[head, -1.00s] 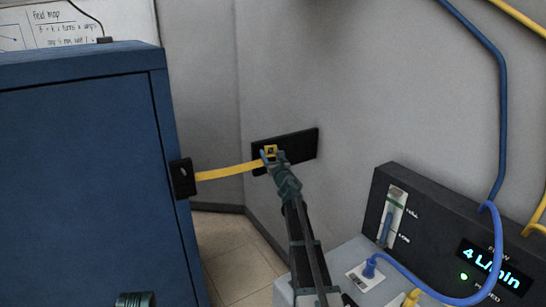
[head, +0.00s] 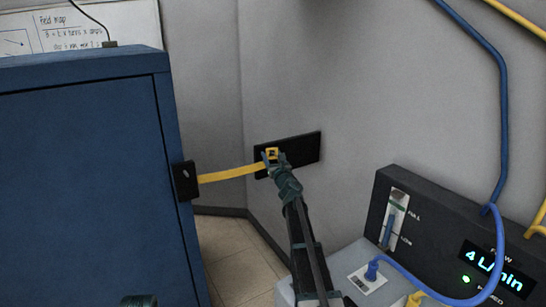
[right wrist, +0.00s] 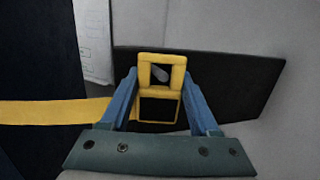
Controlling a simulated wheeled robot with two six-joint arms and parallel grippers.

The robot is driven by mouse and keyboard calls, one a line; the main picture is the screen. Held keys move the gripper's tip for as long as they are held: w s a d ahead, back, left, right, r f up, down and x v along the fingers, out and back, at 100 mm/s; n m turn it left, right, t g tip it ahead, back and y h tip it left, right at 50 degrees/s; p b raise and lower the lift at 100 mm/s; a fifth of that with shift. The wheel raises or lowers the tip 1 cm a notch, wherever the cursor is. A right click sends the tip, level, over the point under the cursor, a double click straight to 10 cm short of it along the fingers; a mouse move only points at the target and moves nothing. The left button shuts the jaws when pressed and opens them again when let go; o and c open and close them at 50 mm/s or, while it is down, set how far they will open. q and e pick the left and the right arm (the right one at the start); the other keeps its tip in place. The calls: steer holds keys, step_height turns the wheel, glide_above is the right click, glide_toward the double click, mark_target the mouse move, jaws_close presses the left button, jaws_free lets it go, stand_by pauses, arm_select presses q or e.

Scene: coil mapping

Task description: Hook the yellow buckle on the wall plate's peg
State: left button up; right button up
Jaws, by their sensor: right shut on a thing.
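The yellow buckle (head: 271,154) is in my right gripper (head: 268,158), in front of the black wall plate (head: 304,148). A yellow strap (head: 230,174) runs from it to a black bracket on the blue cabinet. In the right wrist view, the blue fingers of my right gripper (right wrist: 160,101) are shut on the lower part of the buckle (right wrist: 178,72). A grey peg (right wrist: 160,75) shows through the buckle's upper opening. I cannot tell whether the peg passes through it or lies behind. The wall plate (right wrist: 230,85) fills the background there.
The blue cabinet (head: 80,190) with its black bracket (head: 185,180) stands at left. A black flow unit (head: 430,235) with blue and yellow hoses is at right. Grey walls meet behind the gap between them, above a tiled floor (head: 236,255).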

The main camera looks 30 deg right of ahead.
steer(key=o, duration=1.4)
steer(key=shift+w, duration=0.65)
steer(key=shift+o, duration=0.2)
steer(key=shift+s+a, duration=0.1)
steer(key=shift+s, duration=0.05)
steer(key=shift+s+a+f, duration=0.15)
steer(key=shift+s+a, duration=0.05)
steer(key=shift+s, duration=0.3)
steer(key=s, duration=0.7)
steer(key=shift+s+a+f+b, duration=0.3)
steer(key=shift+s+a+f, duration=0.05)
steer(key=shift+a, duration=0.1)
steer(key=shift+s, duration=0.1)
